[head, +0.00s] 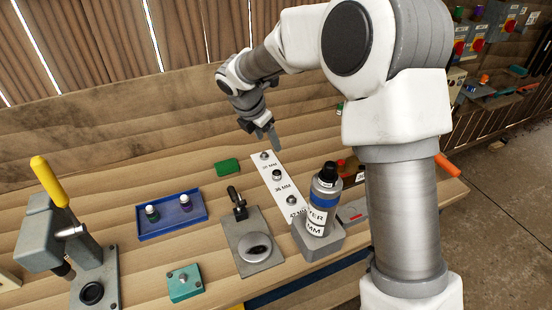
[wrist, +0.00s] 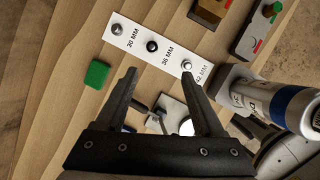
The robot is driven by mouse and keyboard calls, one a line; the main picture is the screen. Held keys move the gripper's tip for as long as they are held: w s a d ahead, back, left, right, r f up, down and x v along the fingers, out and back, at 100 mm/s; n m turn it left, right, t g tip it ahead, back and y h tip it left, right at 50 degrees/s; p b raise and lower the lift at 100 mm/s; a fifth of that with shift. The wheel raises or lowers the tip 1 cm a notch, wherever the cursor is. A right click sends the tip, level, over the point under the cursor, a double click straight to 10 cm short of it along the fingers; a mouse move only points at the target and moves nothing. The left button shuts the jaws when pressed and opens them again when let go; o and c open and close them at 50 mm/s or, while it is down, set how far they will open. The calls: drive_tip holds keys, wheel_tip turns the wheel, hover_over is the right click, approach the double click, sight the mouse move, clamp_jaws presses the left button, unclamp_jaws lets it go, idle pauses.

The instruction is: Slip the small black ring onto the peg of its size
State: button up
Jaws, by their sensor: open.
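A white strip (head: 268,183) lies on the bench with three pegs labelled 30 MM, 36 MM and 42 MM. In the wrist view the 30 MM peg (wrist: 117,29) and the 42 MM peg (wrist: 187,64) look grey and bare. The 36 MM peg (wrist: 152,46) looks black and round, as if the black ring is around it; I cannot tell ring from peg clearly. It also looks dark in the head view (head: 277,174). My gripper (wrist: 159,75) is open and empty above the bench; in the head view it hangs near the strip's far end (head: 272,138).
A green block (head: 227,166) lies left of the strip. A labelled can (head: 323,210) stands in a grey holder at its near end. A clamp plate (head: 240,228), blue tray (head: 151,233) with two small bottles, teal block (head: 185,284) and lever press (head: 96,262) occupy the left side.

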wheel_tip(320, 180, down, 3)
drive_tip(key=w+a+n, duration=0.2)
drive_tip(key=p, duration=0.1)
approach(277, 173)
drive_tip(key=shift+x, duration=0.85)
drive_tip(key=shift+p+x, duration=0.5)
drive_tip(key=shift+x, duration=2.55)
clamp_jaws()
